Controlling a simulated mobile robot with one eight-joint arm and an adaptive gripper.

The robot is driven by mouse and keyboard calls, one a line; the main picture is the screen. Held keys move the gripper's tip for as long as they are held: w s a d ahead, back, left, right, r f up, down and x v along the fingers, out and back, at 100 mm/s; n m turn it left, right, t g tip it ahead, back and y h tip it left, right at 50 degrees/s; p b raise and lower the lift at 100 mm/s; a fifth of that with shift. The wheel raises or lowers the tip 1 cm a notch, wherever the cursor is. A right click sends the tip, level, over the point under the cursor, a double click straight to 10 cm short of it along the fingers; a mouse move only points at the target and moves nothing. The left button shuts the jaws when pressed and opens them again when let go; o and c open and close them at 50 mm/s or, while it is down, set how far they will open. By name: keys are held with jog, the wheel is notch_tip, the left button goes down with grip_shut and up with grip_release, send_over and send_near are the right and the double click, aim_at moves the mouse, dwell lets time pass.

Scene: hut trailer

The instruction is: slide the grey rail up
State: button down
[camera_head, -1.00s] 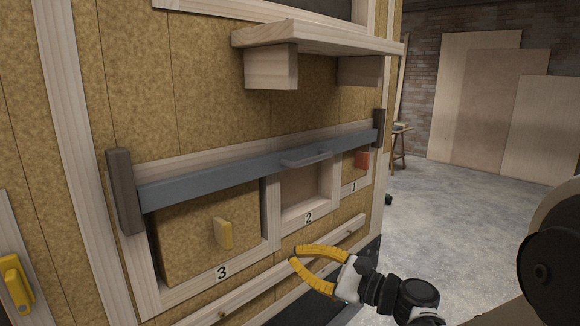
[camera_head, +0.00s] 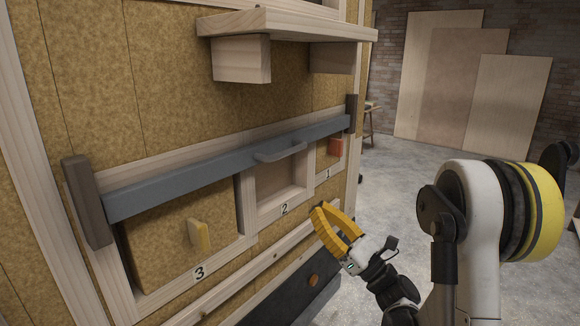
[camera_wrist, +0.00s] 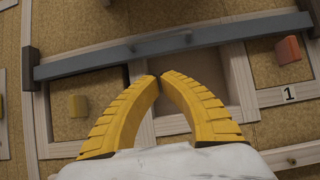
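The grey rail (camera_head: 220,170) lies across the tops of the three numbered compartments. It has a grey bar handle (camera_head: 280,152) near its middle. Its ends sit at dark brown blocks, one at the left (camera_head: 88,200) and one at the right (camera_head: 351,113). My gripper (camera_head: 318,208) has yellow fingers with tips together and nothing between them. It is in front of the panel, below the rail and apart from it. In the wrist view, the fingertips (camera_wrist: 159,77) point at compartment 2, just below the rail (camera_wrist: 90,63) and its handle (camera_wrist: 160,44).
A wooden shelf (camera_head: 285,22) with two blocks under it juts out above the rail. Compartment 3 has a door with a yellow knob (camera_head: 199,235); compartment 1 has a red knob (camera_head: 335,147). A wooden strip runs below. Open floor (camera_head: 400,175) lies to the right.

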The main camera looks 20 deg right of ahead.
send_near(274, 149)
jog(key=w+a+f, duration=0.1)
jog(key=w+a, duration=0.1)
jog(key=r, duration=0.1)
jog(key=w+r, duration=0.1)
jog(key=r, duration=0.1)
jog(key=shift+r+b, duration=0.1)
jog(key=shift+b, duration=0.3)
notch_tip(274, 149, up, 5)
jog(key=p, duration=0.3)
jog(key=shift+f, duration=0.2)
